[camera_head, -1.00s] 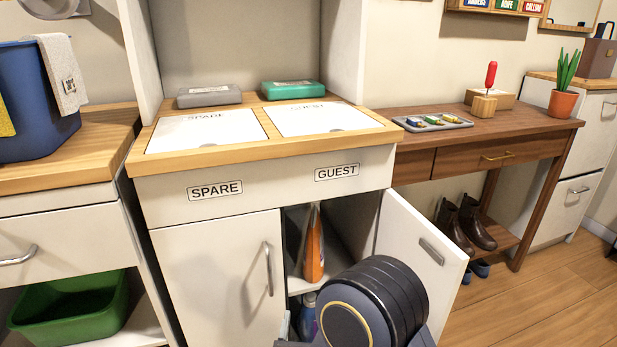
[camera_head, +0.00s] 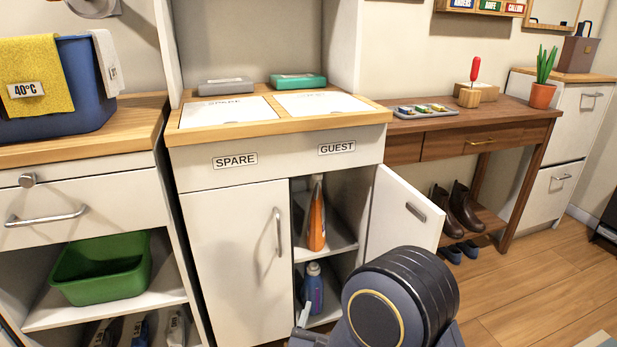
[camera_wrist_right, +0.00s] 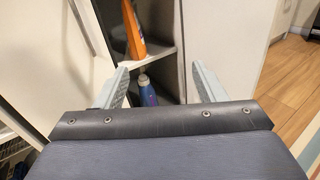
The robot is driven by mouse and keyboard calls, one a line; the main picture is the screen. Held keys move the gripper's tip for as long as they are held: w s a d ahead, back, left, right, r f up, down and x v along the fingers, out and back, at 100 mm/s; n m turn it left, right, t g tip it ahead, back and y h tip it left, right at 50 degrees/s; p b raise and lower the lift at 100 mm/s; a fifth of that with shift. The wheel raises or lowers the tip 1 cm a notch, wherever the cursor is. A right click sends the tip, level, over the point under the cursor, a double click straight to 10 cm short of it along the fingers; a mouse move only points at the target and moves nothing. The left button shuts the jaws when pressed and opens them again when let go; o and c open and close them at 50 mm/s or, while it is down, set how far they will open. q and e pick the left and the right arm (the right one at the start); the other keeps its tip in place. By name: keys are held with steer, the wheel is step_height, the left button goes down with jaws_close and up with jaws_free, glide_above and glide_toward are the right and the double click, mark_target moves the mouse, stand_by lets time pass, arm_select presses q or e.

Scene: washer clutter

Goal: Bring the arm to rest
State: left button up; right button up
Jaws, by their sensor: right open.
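My right gripper (camera_wrist_right: 160,84) is open and empty in the right wrist view, its two pale fingers apart in front of the open cupboard (camera_head: 345,232). In the head view my dark right arm (camera_head: 400,300) covers the lower middle and hides most of that gripper; a pale finger shows at its left. The cupboard's right door (camera_head: 405,213) stands open. An orange bottle (camera_head: 317,222) stands on its upper shelf, and a blue bottle (camera_head: 313,287) stands below. Both bottles also show between and beyond the fingers in the right wrist view. My left gripper is not in view.
A blue tub (camera_head: 85,100) with towels stands on the left counter, above a green bin (camera_head: 100,270). A wooden side table (camera_head: 480,122) holds a tray (camera_head: 425,110); boots (camera_head: 462,208) stand beneath it. Open floor (camera_head: 530,285) lies at the right.

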steer(key=s+d+r+m+g+h, duration=0.1)
steer(key=s+d+m+g+h, duration=0.25)
steer(key=d+m+g, duration=0.55)
steer(key=s+d+r+m+g+h, duration=0.25)
steer(key=s+d+m, duration=0.2)
steer(key=d, duration=0.85)
steer(key=s+f+m+g+y, duration=0.2)
steer(key=s+m+g+y, duration=0.3)
steer(key=s+m+y, duration=0.7)
steer(key=s+a+r+m+t+y, duration=0.2)
steer(key=s+a+r+m+t, duration=0.25)
steer(key=m, duration=0.45)
step_height(320, 180, up, 37)
steer(key=p, duration=3.6)
steer(key=shift+w+a+r+p, duration=0.2)
steer(key=shift+w+p, duration=0.1)
steer(key=shift+w, duration=0.15)
